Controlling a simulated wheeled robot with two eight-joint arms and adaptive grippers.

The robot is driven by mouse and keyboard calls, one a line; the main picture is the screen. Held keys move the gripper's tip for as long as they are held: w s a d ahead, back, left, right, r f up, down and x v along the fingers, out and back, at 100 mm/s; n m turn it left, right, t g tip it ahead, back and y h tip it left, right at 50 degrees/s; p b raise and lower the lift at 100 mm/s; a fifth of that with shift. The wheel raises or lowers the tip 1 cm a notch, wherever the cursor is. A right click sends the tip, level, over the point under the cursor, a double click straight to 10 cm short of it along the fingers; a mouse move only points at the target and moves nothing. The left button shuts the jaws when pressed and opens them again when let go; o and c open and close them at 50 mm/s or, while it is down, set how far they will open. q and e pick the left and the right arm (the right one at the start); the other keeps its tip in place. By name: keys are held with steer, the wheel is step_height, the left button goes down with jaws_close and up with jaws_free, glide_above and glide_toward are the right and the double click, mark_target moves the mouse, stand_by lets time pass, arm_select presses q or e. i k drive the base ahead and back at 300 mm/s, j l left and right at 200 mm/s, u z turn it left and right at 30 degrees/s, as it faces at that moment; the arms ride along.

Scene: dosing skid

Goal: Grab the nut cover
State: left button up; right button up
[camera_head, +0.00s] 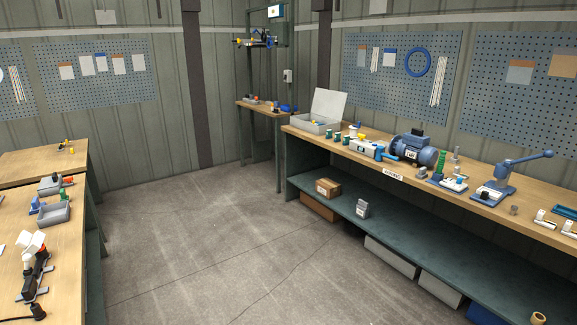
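Neither of my grippers is in view. I cannot tell which thing is the nut cover; many parts on the benches are too small to make out. The long right workbench (455,172) carries a blue motor (411,150), a white and blue unit (367,149), a green stacked part (441,159) and a blue lever press (497,187). Several small dark green and yellow parts stand near the open grey case (315,126). Small light parts lie at the right bench's near end.
A left bench (62,262) holds a grey tray (54,213) and a black strip with white plugs (35,262). A small bench (262,107) stands at the back. Boxes sit on and below the right bench's lower shelf (410,236). The concrete floor (215,235) between is clear.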

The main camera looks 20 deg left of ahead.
mark_target(31, 243)
steer(key=i+j+u, duration=0.25)
steer(key=i+u, duration=0.6)
steer(key=i, duration=0.15)
steer(key=i+l+u, duration=0.1)
steer(key=i+u, duration=0.35)
steer(key=i+l+u, duration=0.4)
steer(key=i, duration=0.15)
steer(key=i+j+u, duration=0.25)
steer(key=i, duration=0.25)
steer(key=i+j+u, duration=0.2)
steer(key=i, duration=0.35)
steer(key=i+j+u, duration=0.25)
steer(key=i, duration=0.3)
steer(key=i+j+u, duration=0.15)
steer(key=i+j, duration=0.05)
steer(key=i, duration=0.05)
